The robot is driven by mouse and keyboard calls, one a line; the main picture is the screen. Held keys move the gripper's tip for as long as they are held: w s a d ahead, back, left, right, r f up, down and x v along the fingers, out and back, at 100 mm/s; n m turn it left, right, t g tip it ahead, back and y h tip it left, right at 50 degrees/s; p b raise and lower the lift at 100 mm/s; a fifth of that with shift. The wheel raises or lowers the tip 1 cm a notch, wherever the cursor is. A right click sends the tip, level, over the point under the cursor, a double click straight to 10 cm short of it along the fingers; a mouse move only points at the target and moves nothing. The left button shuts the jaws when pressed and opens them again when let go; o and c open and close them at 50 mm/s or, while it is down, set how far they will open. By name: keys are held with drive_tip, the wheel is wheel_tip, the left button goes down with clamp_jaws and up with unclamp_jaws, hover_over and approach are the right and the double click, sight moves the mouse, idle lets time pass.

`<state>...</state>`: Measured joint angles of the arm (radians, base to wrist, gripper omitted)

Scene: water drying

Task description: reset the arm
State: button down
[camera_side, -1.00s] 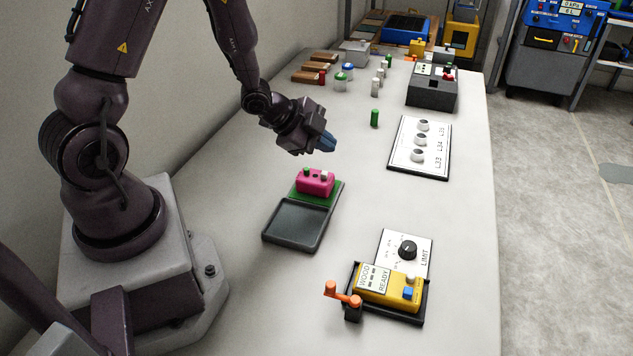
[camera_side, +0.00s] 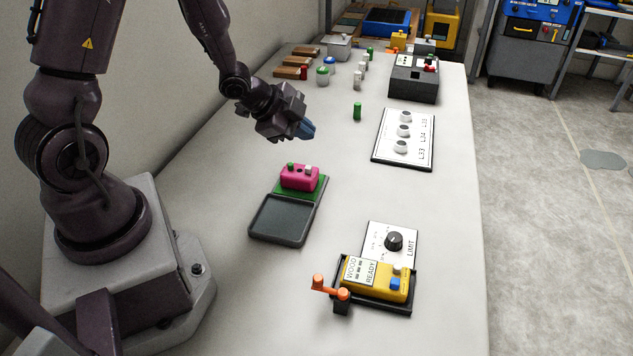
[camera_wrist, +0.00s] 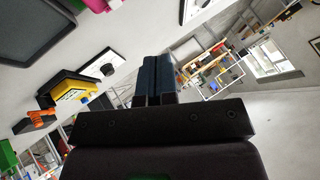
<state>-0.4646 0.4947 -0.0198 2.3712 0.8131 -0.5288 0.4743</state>
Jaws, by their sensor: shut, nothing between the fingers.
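My gripper (camera_side: 306,129) hangs in the air above the white table (camera_side: 340,200), behind and above the pink box. Its blue fingers are shut with nothing between them; they also show closed together in the wrist view (camera_wrist: 160,78). The pink box (camera_side: 299,178) with small buttons on top sits on the green end of a dark tray (camera_side: 282,221). A yellow device (camera_side: 376,281) labelled WOOD and READY sits in a black holder with an orange crank (camera_side: 330,288) at its left. The yellow device also shows in the wrist view (camera_wrist: 68,88).
A white LIMIT panel with a black dial (camera_side: 394,241) lies behind the yellow device. A green cylinder (camera_side: 357,111), a dark box (camera_side: 414,80) and several small bottles stand farther back. The table's middle is clear.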

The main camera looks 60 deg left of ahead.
drive_tip(key=s+a+n+g+y, duration=0.1)
drive_tip(key=s+a+f+n+g, duration=0.1)
drive_tip(key=s, duration=0.1)
drive_tip(key=shift+f+n+y, duration=0.2)
drive_tip(key=shift+n+y, duration=0.2)
drive_tip(key=s+d+r+n, duration=0.2)
drive_tip(key=s+d+r, duration=0.2)
drive_tip(key=r, duration=0.3)
drive_tip(key=s+d+r+n, duration=0.3)
drive_tip(key=s+d+r, duration=0.1)
drive_tip(key=r, duration=0.4)
drive_tip(key=s+d+r+n+g, duration=0.1)
drive_tip(key=s+d+r, duration=0.3)
drive_tip(key=r, duration=0.4)
drive_tip(key=shift+s+d+n+h, duration=0.2)
drive_tip(key=shift+s+n+h, duration=0.1)
drive_tip(key=shift+s+n, duration=0.5)
